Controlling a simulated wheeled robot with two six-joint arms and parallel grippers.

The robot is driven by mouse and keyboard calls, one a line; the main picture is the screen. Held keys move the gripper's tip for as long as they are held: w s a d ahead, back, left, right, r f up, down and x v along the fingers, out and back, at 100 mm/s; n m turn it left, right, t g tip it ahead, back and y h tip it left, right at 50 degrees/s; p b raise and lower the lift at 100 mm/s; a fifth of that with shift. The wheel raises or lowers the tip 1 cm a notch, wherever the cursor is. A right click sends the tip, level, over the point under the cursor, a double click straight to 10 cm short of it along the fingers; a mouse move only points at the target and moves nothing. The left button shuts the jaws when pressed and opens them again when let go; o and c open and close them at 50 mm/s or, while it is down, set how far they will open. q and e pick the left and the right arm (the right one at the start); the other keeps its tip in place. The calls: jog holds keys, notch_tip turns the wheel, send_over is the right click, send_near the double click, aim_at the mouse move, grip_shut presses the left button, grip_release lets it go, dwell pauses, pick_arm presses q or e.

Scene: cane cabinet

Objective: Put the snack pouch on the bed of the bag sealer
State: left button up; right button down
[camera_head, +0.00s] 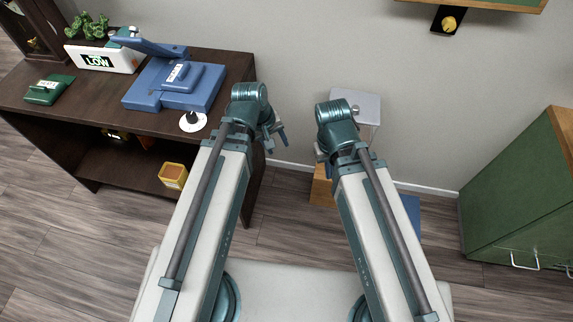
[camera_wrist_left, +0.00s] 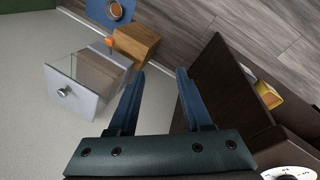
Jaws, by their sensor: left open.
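The blue bag sealer (camera_head: 205,92) stands on the dark brown table, its upper arm raised at a slant.
A white box marked LOW (camera_head: 103,60) with a green plant stands behind the packet. A white dial (camera_head: 193,121) is at the table's front edge. A yellow box (camera_head: 173,176) sits below.

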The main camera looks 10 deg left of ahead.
pick_arm(q)
jog(key=s+d+m+g+y, duration=0.2)
jog(key=s+d+m+y, duration=0.2)
jog(key=s+m, duration=0.3)
jog(key=m, duration=0.2)
jog(key=shift+f+m, duration=0.3)
jog(key=shift+w+r, duration=0.1)
notch_tip(320, 180, up, 5)
jog(key=p, duration=0.5)
jog(key=shift+r, duration=0.1)
